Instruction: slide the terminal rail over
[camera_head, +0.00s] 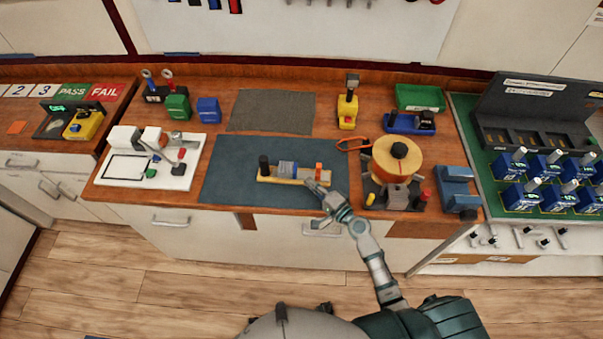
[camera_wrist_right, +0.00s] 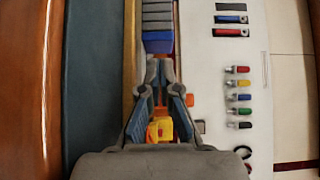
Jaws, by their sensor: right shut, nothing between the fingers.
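The terminal rail (camera_head: 266,178) is a long yellow strip lying on the dark blue-grey mat (camera_head: 225,185). It carries a black knob at its left end, grey and blue blocks (camera_head: 287,168) in the middle and an orange piece near its right end. My right gripper (camera_head: 317,187) is at the rail's right part, on the near side. In the right wrist view its fingers (camera_wrist_right: 160,70) are shut with nothing between them, just short of the blue and grey blocks (camera_wrist_right: 157,30). Whether the fingertips touch the rail cannot be told. My left gripper is not in view.
Right of the mat stands an orange spool (camera_head: 397,155) on a dark base, with a blue bracket (camera_head: 456,188) beyond it. A white board (camera_head: 120,170) with small parts lies to the left. A grey cloth (camera_head: 271,110) lies behind. The mat's left part is clear.

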